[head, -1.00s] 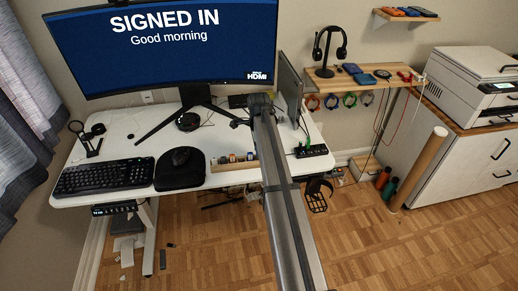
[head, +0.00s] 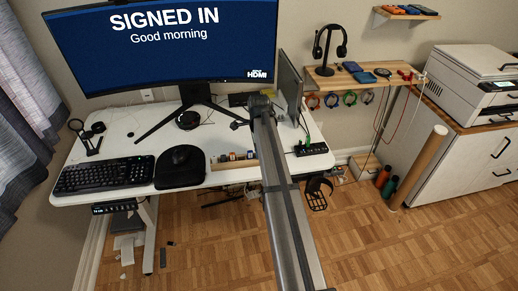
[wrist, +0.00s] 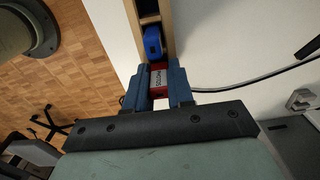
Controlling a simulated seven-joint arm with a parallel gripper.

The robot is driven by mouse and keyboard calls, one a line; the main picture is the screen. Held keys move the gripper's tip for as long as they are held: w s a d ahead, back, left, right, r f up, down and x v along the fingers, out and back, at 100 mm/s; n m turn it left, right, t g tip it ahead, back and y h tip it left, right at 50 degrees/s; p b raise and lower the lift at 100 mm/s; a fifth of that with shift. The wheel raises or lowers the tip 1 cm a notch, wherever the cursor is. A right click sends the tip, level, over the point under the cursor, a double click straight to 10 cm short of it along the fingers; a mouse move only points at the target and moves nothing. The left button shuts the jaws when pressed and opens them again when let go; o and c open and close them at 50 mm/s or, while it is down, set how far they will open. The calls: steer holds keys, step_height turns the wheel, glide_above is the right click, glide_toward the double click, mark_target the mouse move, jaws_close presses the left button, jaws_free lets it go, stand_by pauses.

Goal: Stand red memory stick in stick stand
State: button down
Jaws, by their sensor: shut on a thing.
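The red memory stick (wrist: 159,78) is between the two blue fingers of my gripper (wrist: 159,86), which is shut on it. The wooden stick stand (wrist: 169,35) runs up the wrist view just beyond the fingertips. A blue stick (wrist: 153,42) sits in the stand right beside the red one. The red stick lies in line with the stand; I cannot tell whether it is inside a slot or above it. In the head view the stand (head: 233,165) is at the desk's front edge with small sticks in it. My gripper is hidden behind my arm there.
A black mouse mat (head: 180,178) and keyboard (head: 104,175) lie left of the stand on the white desk (head: 135,120). A black power strip (head: 311,149) lies to its right. A black cable (wrist: 260,80) crosses the desk near the fingers.

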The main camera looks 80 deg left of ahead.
steer(key=shift+f, duration=0.25)
steer(key=c, duration=0.9)
jaws_free()
step_height(320, 180, up, 14)
steer(key=shift+f, duration=0.1)
